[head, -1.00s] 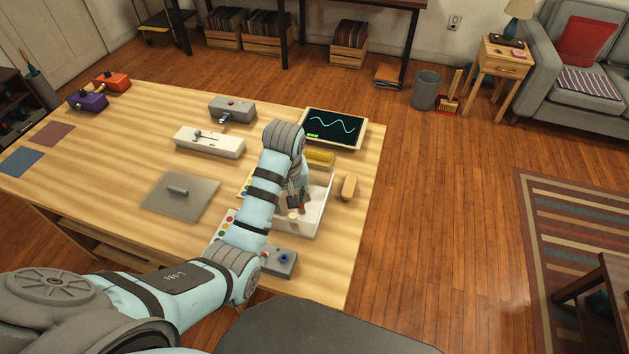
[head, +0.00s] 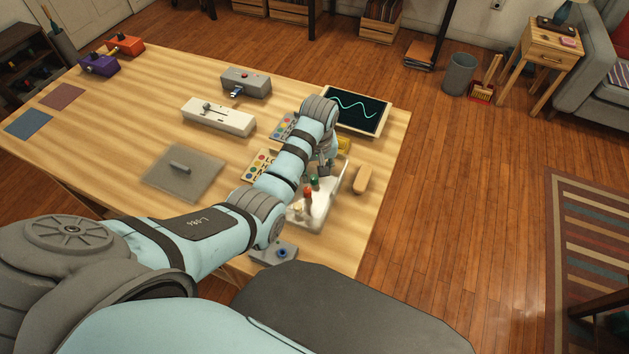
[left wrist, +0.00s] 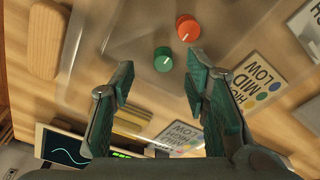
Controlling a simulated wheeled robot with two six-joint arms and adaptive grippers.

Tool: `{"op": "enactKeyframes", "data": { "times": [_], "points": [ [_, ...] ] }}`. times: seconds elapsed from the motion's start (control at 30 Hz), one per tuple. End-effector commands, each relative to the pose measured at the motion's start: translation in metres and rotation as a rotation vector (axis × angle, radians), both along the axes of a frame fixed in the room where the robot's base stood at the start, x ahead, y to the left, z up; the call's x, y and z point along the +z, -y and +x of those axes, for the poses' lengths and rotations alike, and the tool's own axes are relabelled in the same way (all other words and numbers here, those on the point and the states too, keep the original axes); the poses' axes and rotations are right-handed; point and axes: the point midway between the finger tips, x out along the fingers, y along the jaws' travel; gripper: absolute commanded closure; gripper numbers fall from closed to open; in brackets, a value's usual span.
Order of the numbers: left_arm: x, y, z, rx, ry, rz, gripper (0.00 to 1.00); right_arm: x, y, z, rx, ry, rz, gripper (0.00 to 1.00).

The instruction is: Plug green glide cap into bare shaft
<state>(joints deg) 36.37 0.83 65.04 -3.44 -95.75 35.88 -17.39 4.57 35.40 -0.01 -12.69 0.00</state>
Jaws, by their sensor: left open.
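The green cap (head: 314,182) is a small round knob with a pale mark, standing in the clear-walled tray (head: 322,217). It also shows in the left wrist view (left wrist: 163,59), beyond and between the fingertips, apart from them. A red-orange cap (left wrist: 187,28) stands close beside it; it also shows in the head view (head: 308,191). My left gripper (head: 324,168) is open and empty above the tray's far part; its fingers show in the left wrist view (left wrist: 160,76). A white box (head: 218,116) has a slot and a small dark stem; I cannot tell whether this is the bare shaft.
Cards with coloured dots (head: 261,164) lie left of the tray. A screen (head: 357,112) stands behind it and a wooden block (head: 362,180) lies to its right. A grey plate with a handle (head: 182,172) and a grey box (head: 245,82) are further left. Table edge is near the block.

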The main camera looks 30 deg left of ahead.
Motion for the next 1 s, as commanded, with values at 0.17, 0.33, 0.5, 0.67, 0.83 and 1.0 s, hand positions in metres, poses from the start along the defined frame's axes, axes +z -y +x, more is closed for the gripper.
{"op": "enactKeyframes", "data": {
  "times": [0.17, 0.33, 0.5, 0.67, 0.83, 1.0],
  "points": [
    [-0.037, -0.008, 0.005, 0.002, -0.003, 0.0, 0.58, -0.018, 0.001, 0.004, 0.0, 0.007, -0.002, 0.59],
    [-0.042, -0.009, 0.006, 0.003, 0.0, 0.001, 0.58, -0.018, 0.001, 0.004, 0.0, 0.008, -0.002, 0.59],
    [-0.041, -0.009, 0.006, 0.003, 0.0, 0.001, 0.69, -0.018, 0.001, 0.004, 0.0, 0.008, -0.002, 0.59],
    [-0.041, -0.009, 0.006, 0.003, -0.001, 0.0, 0.93, -0.017, 0.001, 0.004, 0.001, 0.008, -0.001, 0.59],
    [-0.041, -0.009, 0.005, 0.003, -0.001, 0.0, 0.94, -0.017, 0.001, 0.004, 0.001, 0.008, -0.001, 0.59],
    [-0.04, -0.009, 0.006, 0.003, -0.001, 0.0, 0.94, -0.017, 0.001, 0.004, 0.0, 0.007, -0.001, 0.59]
  ]
}}
